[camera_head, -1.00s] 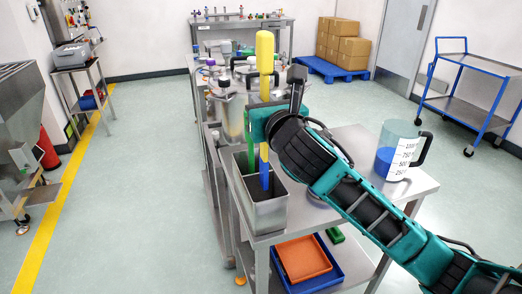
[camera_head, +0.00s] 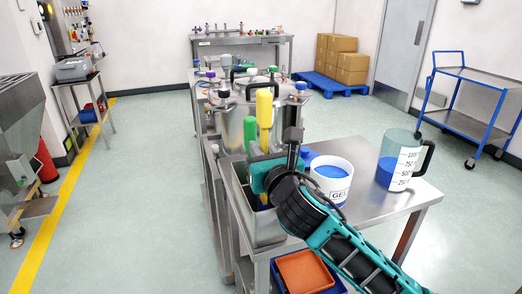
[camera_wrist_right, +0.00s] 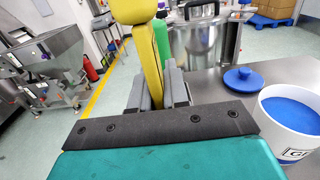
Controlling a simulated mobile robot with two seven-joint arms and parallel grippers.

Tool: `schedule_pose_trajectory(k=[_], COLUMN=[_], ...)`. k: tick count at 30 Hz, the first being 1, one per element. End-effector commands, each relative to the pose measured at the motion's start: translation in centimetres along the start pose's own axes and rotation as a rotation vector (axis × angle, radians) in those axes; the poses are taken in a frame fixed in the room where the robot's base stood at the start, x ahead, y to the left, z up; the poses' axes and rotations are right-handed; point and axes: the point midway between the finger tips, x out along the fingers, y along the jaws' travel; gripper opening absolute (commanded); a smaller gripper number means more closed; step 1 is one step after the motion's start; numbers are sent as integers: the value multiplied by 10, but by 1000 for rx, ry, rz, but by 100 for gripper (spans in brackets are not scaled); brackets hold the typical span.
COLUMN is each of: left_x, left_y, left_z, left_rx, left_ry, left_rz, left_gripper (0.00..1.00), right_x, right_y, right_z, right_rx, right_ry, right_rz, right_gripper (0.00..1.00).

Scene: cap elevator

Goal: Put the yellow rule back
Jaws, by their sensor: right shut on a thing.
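The yellow rule (camera_head: 264,108) stands upright in the jaws of my right gripper (camera_head: 265,172). Its lower part reaches down inside the open metal holder (camera_head: 266,230) at the table's left edge; its bottom end is hidden. In the right wrist view the yellow rule (camera_wrist_right: 148,62) rises between the fingers of my right gripper (camera_wrist_right: 160,88), which are shut on it. A green tool (camera_head: 250,132) stands upright just behind it and also shows in the wrist view (camera_wrist_right: 161,42). My left gripper is not in view.
A white tub of blue gel (camera_head: 332,182) and a measuring jug (camera_head: 398,162) stand right of my right gripper. A blue lid (camera_wrist_right: 243,79) lies near the tub. A steel vessel (camera_head: 232,122) stands behind. The table's right front (camera_head: 385,205) is clear.

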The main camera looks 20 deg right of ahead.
Motion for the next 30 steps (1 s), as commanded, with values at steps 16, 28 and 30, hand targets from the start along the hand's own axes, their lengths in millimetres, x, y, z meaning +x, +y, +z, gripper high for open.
schedule_pose_trajectory(k=[16, 28, 30], left_x=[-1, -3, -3], left_y=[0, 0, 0], left_z=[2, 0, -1], left_rx=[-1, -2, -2], left_ry=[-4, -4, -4], left_rz=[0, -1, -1], left_gripper=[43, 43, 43], right_x=[0, -49, -64], right_y=[0, 0, 0], right_z=[-2, 0, 1], right_rx=[-1, -3, -1], right_ry=[1, 3, 2], right_rz=[0, 1, 3], right_gripper=[40, 40, 40])
